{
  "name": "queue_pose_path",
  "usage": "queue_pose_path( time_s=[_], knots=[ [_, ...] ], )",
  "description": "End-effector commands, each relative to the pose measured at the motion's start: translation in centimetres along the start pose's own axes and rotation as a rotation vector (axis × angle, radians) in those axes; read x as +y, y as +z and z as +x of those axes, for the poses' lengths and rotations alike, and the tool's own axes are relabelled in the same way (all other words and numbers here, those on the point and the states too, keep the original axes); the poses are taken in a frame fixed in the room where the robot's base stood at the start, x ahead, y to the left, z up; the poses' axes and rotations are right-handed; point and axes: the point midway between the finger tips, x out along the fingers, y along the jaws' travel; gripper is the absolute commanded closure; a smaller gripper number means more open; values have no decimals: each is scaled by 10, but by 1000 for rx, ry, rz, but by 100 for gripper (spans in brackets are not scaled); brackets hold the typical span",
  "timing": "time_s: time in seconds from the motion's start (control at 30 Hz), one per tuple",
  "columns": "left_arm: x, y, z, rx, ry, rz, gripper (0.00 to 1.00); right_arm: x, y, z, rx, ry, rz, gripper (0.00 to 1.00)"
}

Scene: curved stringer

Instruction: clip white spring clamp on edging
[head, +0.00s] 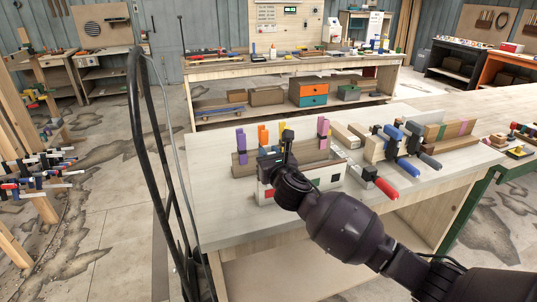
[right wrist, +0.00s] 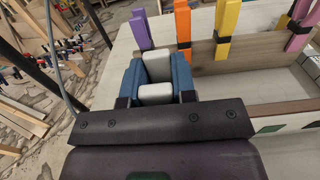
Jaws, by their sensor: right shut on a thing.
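My right gripper (head: 268,164) is low over the near bench, at the left part of a long grey-brown board. In the right wrist view its blue fingers (right wrist: 156,80) are shut on a white clamp (right wrist: 157,66), of which two pale blocks show between them. The clamp's jaws are hidden, so I cannot tell whether they touch the board. The board (right wrist: 262,60), which seems to be the edging, stands on edge just beyond and right of the fingers. Purple (right wrist: 141,30), orange (right wrist: 183,28), yellow (right wrist: 227,22) and pink (right wrist: 301,25) clamps stand along it. My left gripper is not in view.
A pale box (head: 329,178) with coloured patches stands in front of the board. Bar clamps with a red handle (head: 387,189) and blue parts (head: 413,128) are to the right. The bench's left front (head: 222,218) is clear. A dark upright frame (head: 150,120) stands left of the bench.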

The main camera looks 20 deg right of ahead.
Motion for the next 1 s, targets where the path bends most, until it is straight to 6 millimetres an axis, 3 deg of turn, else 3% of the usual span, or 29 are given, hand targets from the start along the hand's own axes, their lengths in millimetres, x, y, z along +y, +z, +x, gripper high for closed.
queue_pose_path(
  time_s=[0.77,0.8,0.97,1.0],
  knots=[
    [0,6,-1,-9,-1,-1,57,0,-10,0,0,0,0,100],
    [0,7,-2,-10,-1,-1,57,0,-10,0,0,0,0,70],
    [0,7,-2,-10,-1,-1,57,0,-10,0,0,0,0,46],
    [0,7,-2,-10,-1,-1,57,0,-10,0,0,0,0,45]
  ],
)
